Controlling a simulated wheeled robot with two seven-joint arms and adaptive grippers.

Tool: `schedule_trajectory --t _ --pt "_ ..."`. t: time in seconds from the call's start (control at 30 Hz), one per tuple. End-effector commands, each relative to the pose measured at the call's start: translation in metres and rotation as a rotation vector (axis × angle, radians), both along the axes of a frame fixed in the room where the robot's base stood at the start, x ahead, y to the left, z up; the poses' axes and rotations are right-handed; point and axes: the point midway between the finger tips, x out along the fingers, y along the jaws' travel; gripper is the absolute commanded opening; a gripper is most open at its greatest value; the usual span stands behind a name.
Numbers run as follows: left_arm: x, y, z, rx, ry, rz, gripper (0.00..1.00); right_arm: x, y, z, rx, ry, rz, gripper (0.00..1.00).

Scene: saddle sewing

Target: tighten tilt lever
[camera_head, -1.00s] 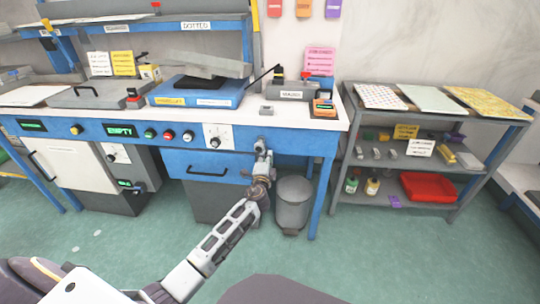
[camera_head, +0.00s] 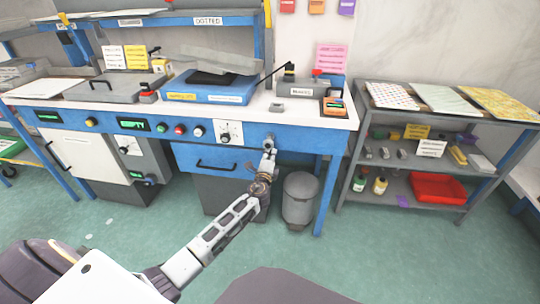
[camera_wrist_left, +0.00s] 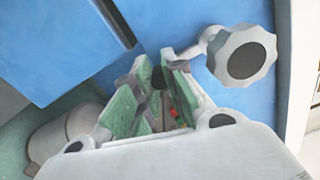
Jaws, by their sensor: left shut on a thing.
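The tilt lever is at the front edge of the workbench, above the blue drawer front, with its grey lobed knob (camera_head: 269,139). The knob with a dark centre (camera_wrist_left: 248,58) shows large in the left wrist view, with a short grey arm running left from it towards my fingers. My left gripper (camera_head: 267,158) is at the lever, just below the knob. In the left wrist view its green-padded fingers (camera_wrist_left: 158,82) are closed on the lever; the exact contact is partly hidden by the fingers. My right gripper is not in view.
A grey bin (camera_head: 300,199) stands on the floor right of my left gripper. A drawer with a dark handle (camera_head: 216,166) is left of it. The bench top (camera_head: 255,112) carries a blue-based device (camera_head: 207,88). A grey shelf rack (camera_head: 352,160) stands at the right.

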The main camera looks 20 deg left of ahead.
Motion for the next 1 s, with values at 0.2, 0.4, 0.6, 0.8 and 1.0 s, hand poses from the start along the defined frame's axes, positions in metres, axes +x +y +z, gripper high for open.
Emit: schedule_trajectory --t 0.2,0.4,0.6,0.8,1.0 --pt "0.0 0.001 -0.001 0.0 0.001 0.003 0.25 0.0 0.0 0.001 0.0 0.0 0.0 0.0" --pt "0.0 0.001 -0.001 -0.001 0.0 0.002 0.25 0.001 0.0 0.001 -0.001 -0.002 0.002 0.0" --pt "-0.002 0.0 0.0 -0.001 0.0 0.001 0.25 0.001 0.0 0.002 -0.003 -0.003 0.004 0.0" --pt "-0.012 -0.003 -0.001 -0.001 0.002 0.0 0.25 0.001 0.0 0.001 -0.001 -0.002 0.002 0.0" --pt "-0.028 -0.007 -0.001 -0.001 0.0 0.001 0.25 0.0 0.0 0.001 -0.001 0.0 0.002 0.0"
